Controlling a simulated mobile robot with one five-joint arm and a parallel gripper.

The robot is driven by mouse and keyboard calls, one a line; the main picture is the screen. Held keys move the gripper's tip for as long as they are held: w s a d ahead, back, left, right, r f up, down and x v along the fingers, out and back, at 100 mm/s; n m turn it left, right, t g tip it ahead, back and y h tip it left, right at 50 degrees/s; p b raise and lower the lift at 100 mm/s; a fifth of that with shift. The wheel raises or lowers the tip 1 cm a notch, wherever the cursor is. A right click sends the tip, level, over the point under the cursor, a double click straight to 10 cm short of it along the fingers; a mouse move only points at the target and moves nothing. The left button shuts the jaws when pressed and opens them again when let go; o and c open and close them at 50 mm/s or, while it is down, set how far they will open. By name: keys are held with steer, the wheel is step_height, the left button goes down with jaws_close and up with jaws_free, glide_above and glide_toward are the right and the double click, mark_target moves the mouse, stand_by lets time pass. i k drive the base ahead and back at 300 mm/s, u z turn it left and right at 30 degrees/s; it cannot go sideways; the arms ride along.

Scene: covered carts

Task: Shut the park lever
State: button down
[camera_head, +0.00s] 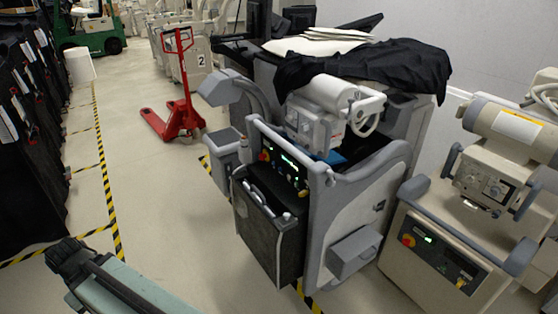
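A grey and white cart (345,215) with a black cover (370,68) over its top stands in the middle. Its front has a dark control panel (285,165) with green lights and a red knob. A small white lever-like part (330,177) sticks up at the panel's right end, by the grey rail. Another thin upright part (240,175) is at the left end. I cannot tell which is the park lever. My teal arm enters at the bottom left; its dark end, seemingly my gripper (70,256), is well apart from the cart. Its fingers cannot be made out.
A beige cart (440,250) stands close on the right. A red pallet jack (180,110) and a green forklift (92,36) are farther back. Black-covered items (30,130) line the left. The floor aisle (155,195) between is clear, with yellow-black tape.

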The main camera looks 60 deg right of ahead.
mark_target(332, 183)
steer(key=z, duration=0.45)
steer(key=k, duration=1.4)
steer(key=z, duration=0.5)
steer(key=i, duration=1)
steer(key=u, duration=0.1)
